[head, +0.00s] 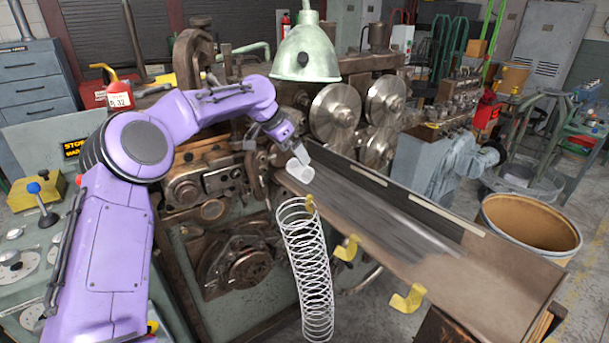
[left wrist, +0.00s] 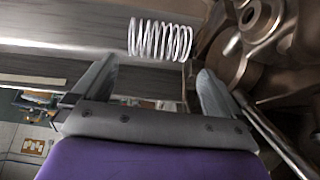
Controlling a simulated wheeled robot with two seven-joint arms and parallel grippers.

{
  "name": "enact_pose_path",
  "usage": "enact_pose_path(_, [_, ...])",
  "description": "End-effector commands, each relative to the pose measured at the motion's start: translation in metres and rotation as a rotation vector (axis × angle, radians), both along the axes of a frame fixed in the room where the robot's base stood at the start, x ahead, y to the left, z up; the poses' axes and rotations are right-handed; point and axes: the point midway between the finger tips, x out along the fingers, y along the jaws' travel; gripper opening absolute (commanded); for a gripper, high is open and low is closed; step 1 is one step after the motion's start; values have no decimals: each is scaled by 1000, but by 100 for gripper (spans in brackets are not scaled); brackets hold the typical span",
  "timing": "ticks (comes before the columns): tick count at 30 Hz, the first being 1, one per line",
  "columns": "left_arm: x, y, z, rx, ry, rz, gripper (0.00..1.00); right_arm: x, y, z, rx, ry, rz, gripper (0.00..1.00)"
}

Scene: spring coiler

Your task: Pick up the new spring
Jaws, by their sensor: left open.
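The new spring is a short white coil. In the left wrist view the spring (left wrist: 160,39) lies crosswise just beyond my fingertips, between their lines, with no finger closed on it. In the head view the small pale spring (head: 299,173) is at the upper end of the sloping metal chute (head: 400,215), its coils hard to make out. My left gripper (head: 294,153) reaches down to it from the upper left, its fingers partly hidden. In the left wrist view the gripper (left wrist: 157,68) is open and empty. My right gripper is not in view.
A long white spring (head: 305,270) hangs from a yellow hook at the chute's near edge. More yellow hooks (head: 407,298) stick out along that edge. A green lamp (head: 306,52) hangs above the coiler's large discs (head: 336,112). A brown drum (head: 530,222) stands at right.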

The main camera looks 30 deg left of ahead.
Motion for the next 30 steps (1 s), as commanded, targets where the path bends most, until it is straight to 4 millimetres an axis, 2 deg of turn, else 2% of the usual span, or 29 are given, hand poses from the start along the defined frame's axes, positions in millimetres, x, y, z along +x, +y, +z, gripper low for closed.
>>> enact_pose_path(6, [11, -7, -33, 2, 7, -4, 100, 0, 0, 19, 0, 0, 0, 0])
enact_pose_path(9, [18, -11, -48, 3, 5, -6, 100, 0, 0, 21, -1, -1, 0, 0])
enact_pose_path(17, [21, -12, -55, 5, 3, -6, 100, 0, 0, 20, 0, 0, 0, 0])
enact_pose_path(18, [21, -12, -55, 5, 3, -6, 94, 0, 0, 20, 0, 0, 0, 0])
enact_pose_path(20, [21, -12, -55, 4, 4, -7, 74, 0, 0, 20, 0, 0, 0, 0])
enact_pose_path(21, [21, -12, -55, 4, 4, -7, 61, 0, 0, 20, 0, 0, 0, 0])
enact_pose_path(22, [21, -12, -55, 4, 4, -7, 57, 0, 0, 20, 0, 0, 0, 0])
enact_pose_path(30, [21, -12, -54, 5, 2, -6, 57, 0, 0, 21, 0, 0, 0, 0])
